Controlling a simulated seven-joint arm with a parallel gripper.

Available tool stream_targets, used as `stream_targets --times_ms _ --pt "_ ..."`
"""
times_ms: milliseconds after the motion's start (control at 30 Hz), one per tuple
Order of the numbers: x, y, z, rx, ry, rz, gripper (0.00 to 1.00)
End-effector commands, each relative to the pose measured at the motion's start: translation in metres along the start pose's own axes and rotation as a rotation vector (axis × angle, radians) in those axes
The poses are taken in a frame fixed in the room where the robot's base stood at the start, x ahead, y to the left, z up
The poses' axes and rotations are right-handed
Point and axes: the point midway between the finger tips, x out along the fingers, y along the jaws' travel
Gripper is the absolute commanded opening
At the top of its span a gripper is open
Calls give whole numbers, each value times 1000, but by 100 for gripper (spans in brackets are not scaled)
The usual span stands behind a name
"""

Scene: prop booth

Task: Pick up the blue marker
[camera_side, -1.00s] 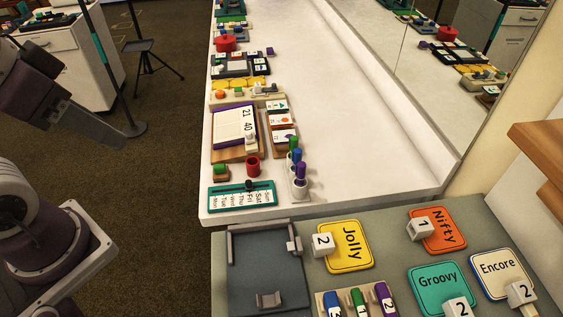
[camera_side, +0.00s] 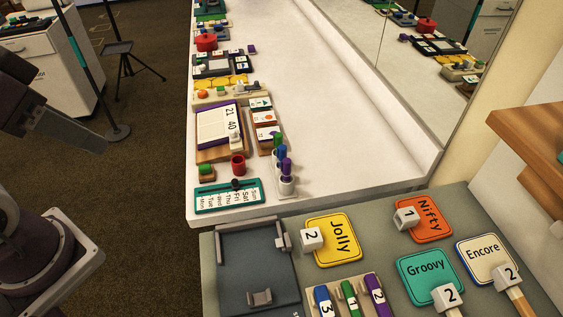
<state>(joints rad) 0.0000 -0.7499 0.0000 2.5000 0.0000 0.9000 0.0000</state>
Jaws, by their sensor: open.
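A blue marker (camera_side: 323,302) with a white label "3" lies at the left of a wooden tray (camera_side: 371,282) at the bottom edge. A green marker (camera_side: 350,299) and a purple marker (camera_side: 377,294) lie beside it. The tray's lower part is cut off. Another blue-capped marker (camera_side: 281,152) stands in a white holder (camera_side: 287,187) on the white counter, between green and purple caps. My gripper (camera_side: 75,134) shows at the far left, seen from the side, open and well apart from both blue markers. Its farther finger cannot be made out.
A dark grey stand (camera_side: 258,270) sits left of the tray. A red cup (camera_side: 238,165) and a teal day slider (camera_side: 228,195) stand on the counter (camera_side: 340,165).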

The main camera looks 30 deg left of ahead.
Motion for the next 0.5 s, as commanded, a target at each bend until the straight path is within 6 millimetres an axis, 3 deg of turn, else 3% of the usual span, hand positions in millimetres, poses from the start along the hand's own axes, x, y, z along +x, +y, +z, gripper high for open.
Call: stream_targets --times_ms 433,500 --pt "0 0 -1 -1 -1 0 45" --pt "0 1 -11 -20 -14 5 45"
